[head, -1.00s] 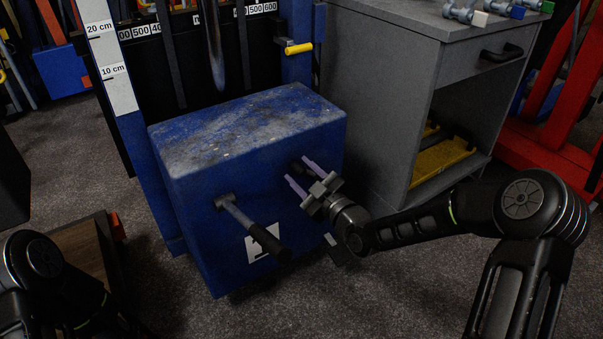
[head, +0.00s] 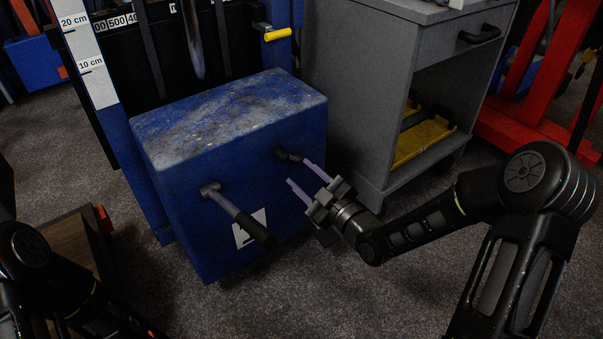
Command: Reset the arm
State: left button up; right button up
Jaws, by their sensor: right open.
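The blue jack body (head: 220,180) stands in the middle of the head view. A long dark lever with a black grip (head: 240,215) sticks out of its front face, pointing down and right. A shorter black handle (head: 289,155) sits on the face further right. My right gripper (head: 303,174) is open and empty, its two pale purple fingers pointing at the face just below and right of the short handle. I cannot tell whether a finger touches it. My left arm shows at the lower left, but its gripper is not in view.
A grey cabinet (head: 380,70) with a drawer handle and a yellow item on its lower shelf stands right of the jack. A white height scale (head: 87,55) and a yellow handle (head: 277,34) are behind. A red frame (head: 530,90) is at right. Carpet is clear in front.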

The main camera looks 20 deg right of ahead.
jog(key=s+f+m+g+h, duration=0.2)
jog(key=s+f+m+g, duration=0.3)
jog(key=f, duration=0.5)
jog(key=s+f+m+g+h, duration=0.15)
jog(key=s+f+m, duration=0.35)
jog(key=f, duration=0.5)
jog(key=s+a+f+m+g, duration=0.2)
jog(key=s+a+f+g, duration=0.3)
jog(key=s, duration=0.4)
jog(key=s+a+f+m+g, duration=0.2)
jog(key=s+a+f+g, duration=0.2)
jog(key=s+f, duration=0.5)
pick_arm(q)
jog(key=s+d+r+p, duration=0.1)
jog(key=r+p, duration=1.7)
jog(key=s+r+p, duration=0.2)
jog(key=r+p, duration=1.6)
jog(key=shift+d+r+m+g+h, duration=0.15)
jog(key=shift+d+m+g+h, duration=0.15)
jog(key=shift+d+g, duration=0.1)
pick_arm(e)
jog(key=s+a+r+n, duration=0.1)
jog(key=s+r, duration=0.2)
jog(key=r, duration=3.4)
jog(key=shift+s+r+y, duration=0.2)
jog(key=shift+r+y, duration=0.15)
jog(key=shift+y, duration=0.1)
